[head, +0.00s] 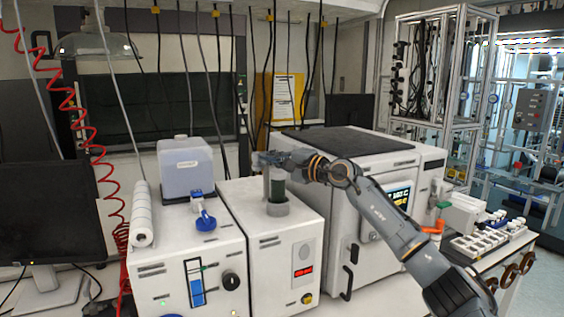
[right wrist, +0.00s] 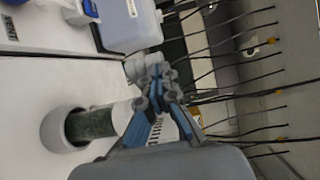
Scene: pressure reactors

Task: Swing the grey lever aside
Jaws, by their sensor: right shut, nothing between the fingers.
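A dark green cylinder with a pale upper part (right wrist: 92,123) stands in a round, light grey cup on the white middle machine; in the head view the green cylinder (head: 277,190) is in its cup (head: 277,208). A light grey rounded piece, which looks like the grey lever (right wrist: 139,66), lies right at my right fingertips in the right wrist view. My right gripper (right wrist: 158,74) has its fingertips together, with nothing seen between them. In the head view, my right gripper (head: 268,159) is just above the cylinder and hides much of the lever. Whether they touch I cannot tell. My left gripper is out of view.
A translucent container (head: 186,168) and a blue valve (head: 205,220) are on the left machine (head: 165,250). A larger white machine with a dark top (head: 345,141) stands to the right, under my right arm. Black cables (head: 245,95) hang behind.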

